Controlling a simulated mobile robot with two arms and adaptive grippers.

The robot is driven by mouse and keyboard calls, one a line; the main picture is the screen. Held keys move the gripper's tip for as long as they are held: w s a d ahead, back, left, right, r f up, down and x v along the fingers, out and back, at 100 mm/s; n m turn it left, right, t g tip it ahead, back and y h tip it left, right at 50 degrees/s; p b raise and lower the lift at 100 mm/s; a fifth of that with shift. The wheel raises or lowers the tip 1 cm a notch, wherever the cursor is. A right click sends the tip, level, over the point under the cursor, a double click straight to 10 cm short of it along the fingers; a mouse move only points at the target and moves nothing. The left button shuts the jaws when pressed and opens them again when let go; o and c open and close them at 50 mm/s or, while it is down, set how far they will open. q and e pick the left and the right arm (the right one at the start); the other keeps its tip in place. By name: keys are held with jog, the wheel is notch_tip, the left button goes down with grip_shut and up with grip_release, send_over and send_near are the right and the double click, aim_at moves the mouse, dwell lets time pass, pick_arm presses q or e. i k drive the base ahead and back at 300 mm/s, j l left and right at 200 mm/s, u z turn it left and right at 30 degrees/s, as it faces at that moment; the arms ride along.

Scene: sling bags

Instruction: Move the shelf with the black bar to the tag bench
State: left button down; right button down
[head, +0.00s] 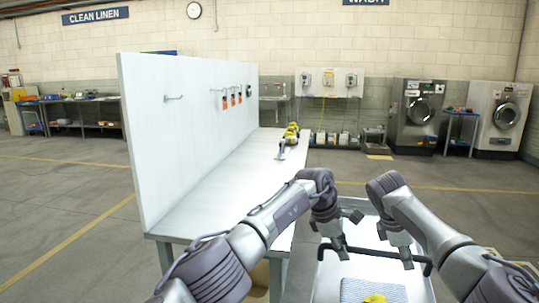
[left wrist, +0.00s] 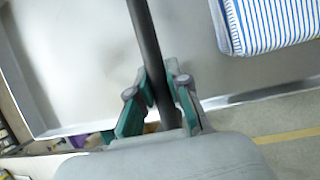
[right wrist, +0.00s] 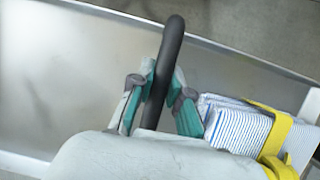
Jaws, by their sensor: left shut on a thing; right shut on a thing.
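The shelf (head: 330,281) is a grey metal tray with a raised rim, low in front of me in the head view. Its black bar (head: 368,251) runs across it. My left gripper (head: 337,240) is shut on the bar's left part; the bar passes between its fingers in the left wrist view (left wrist: 158,100). My right gripper (head: 400,250) is shut on the bar near its right end, also seen in the right wrist view (right wrist: 165,95). The white bench (head: 215,196), with tags (head: 225,102) hanging from hooks on its upright panel, stands ahead to the left.
A folded blue-striped cloth (head: 358,290) with a yellow strap (right wrist: 277,135) lies on the shelf. Yellow-and-grey items (head: 291,132) lie on the bench's far part. Washing machines (head: 417,113) stand at the back right. Open floor (head: 460,200) lies to the right.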

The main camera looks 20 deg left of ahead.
aim_at(251, 189)
jog(key=i+j+u, duration=0.25)
jog(key=i, duration=0.35)
jog(key=i+j+u, duration=0.2)
jog(key=i, duration=0.4)
jog(key=i+j+u, duration=0.25)
jog(key=i, duration=0.35)
